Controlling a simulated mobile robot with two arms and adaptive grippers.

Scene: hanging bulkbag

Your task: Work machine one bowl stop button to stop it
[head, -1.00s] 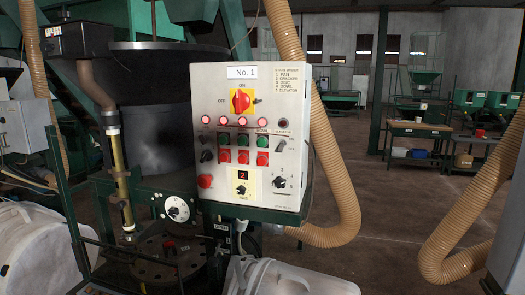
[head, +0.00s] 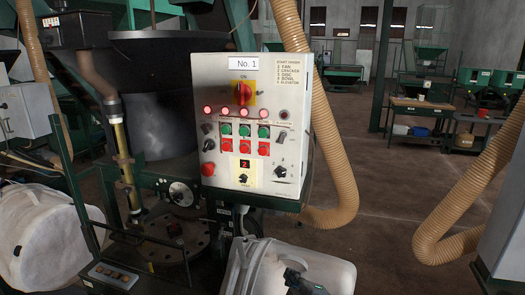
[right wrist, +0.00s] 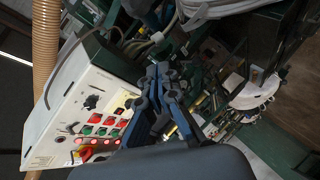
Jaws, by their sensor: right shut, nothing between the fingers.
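The "No. 1" control panel (head: 250,125) is a pale box facing me. It has a row of green buttons (head: 244,130) above a row of red buttons (head: 244,147); the small labels are unreadable, so I cannot tell which red one is the bowl stop. Several round lamps above (head: 242,113) glow red. The panel also shows at the left of the right wrist view (right wrist: 85,105), turned on its side. My right gripper (head: 303,284) is at the bottom edge, below and right of the panel, apart from it. In the wrist view its fingers (right wrist: 160,85) are together and empty.
A red-and-yellow rotary switch (head: 243,92) and a red mushroom button (head: 208,169) are on the panel. A ribbed hose (head: 335,150) hangs at its right. A white lidded bin (head: 265,262) stands below. A dark drum (head: 160,95) is behind left.

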